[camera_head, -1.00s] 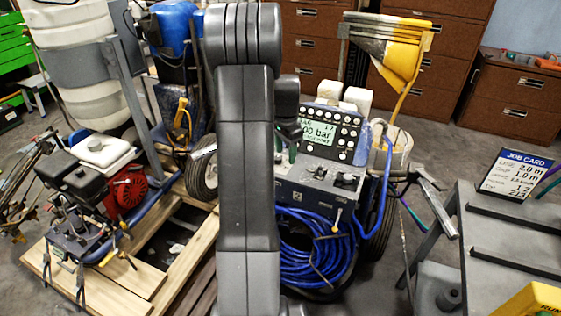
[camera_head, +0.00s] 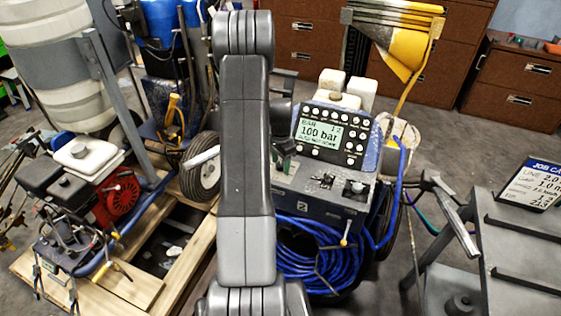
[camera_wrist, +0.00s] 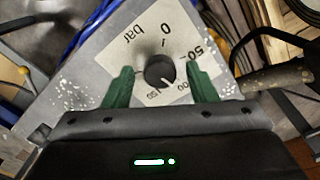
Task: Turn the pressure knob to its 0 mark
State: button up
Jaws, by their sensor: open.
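The pressure knob (camera_wrist: 158,73) is a dark round knob on a pale dial plate (camera_wrist: 133,50) in the wrist view. The plate is marked bar, 0, 50, 100 and 150. A white pointer line on the knob points down and slightly right, near the 100 mark and away from the 0 at the top. My gripper (camera_wrist: 160,68) is open, with one green finger on each side of the knob. I cannot tell if the fingers touch it. In the head view my arm partly hides the plate and my gripper (camera_head: 283,153). The display (camera_head: 318,132) reads 100 bar.
Small levers (camera_head: 324,181) and another dark control (camera_head: 355,188) sit right of the dial on the panel. A coiled blue hose (camera_head: 310,262) hangs below. A grey bench (camera_head: 515,245) with a job card (camera_head: 531,184) stands at right, an engine on a pallet at left.

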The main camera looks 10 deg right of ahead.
jog(key=c, duration=1)
jog(key=shift+o, duration=0.2)
jog(key=shift+n, duration=0.3)
